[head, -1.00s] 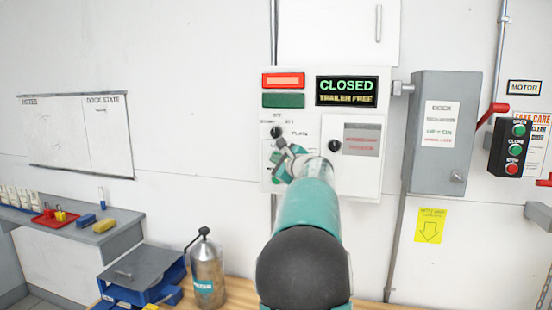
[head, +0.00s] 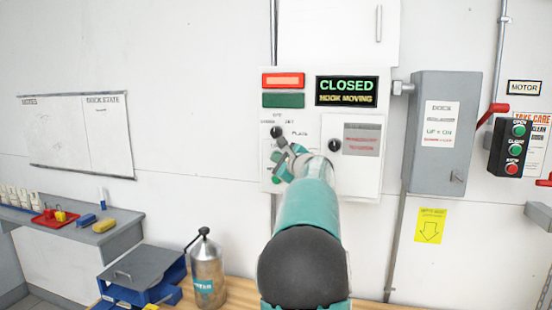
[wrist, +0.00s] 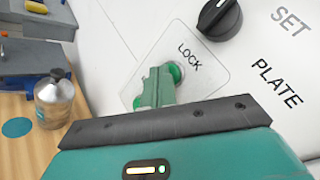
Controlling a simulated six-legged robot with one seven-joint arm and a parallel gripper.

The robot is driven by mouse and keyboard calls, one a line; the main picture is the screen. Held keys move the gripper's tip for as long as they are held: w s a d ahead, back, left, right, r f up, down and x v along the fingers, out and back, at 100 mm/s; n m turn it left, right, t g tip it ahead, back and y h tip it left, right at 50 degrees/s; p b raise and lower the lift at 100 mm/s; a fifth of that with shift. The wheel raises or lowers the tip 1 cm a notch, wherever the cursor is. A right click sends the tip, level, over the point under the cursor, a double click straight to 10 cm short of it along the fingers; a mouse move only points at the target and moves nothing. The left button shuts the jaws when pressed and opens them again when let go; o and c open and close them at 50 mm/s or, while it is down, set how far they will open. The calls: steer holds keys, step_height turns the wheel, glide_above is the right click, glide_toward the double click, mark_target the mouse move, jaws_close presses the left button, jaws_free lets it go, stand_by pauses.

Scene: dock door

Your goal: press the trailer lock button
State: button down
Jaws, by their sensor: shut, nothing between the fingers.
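The green lock button (wrist: 176,71) sits on the white panel beside the word LOCK in the wrist view. My gripper (wrist: 163,74) is shut, and its fingertips are at this button, partly covering it. They look to be touching it, though the exact contact is hidden. In the head view my gripper (head: 287,160) is at the lower left of the white control panel (head: 355,188), and my arm covers part of the panel. The display (head: 346,91) reads CLOSED and HOOK MOVING.
A second green round part (wrist: 138,101) shows below the lock button, and a black knob (wrist: 219,17) is above right. A red lamp (head: 283,80) is bright above a dark green one (head: 283,100). A metal can (head: 206,270) stands on the wooden bench below.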

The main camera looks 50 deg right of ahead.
stand_by(0.3)
steer(key=shift+s+a+f, duration=0.1)
steer(key=shift+s+a, duration=0.2)
steer(key=shift+a, duration=0.45)
steer(key=s+a, duration=0.1)
steer(key=a, duration=0.1)
steer(key=s+a, duration=0.1)
steer(key=a, duration=0.1)
steer(key=shift+s+a, duration=0.2)
stand_by(0.5)
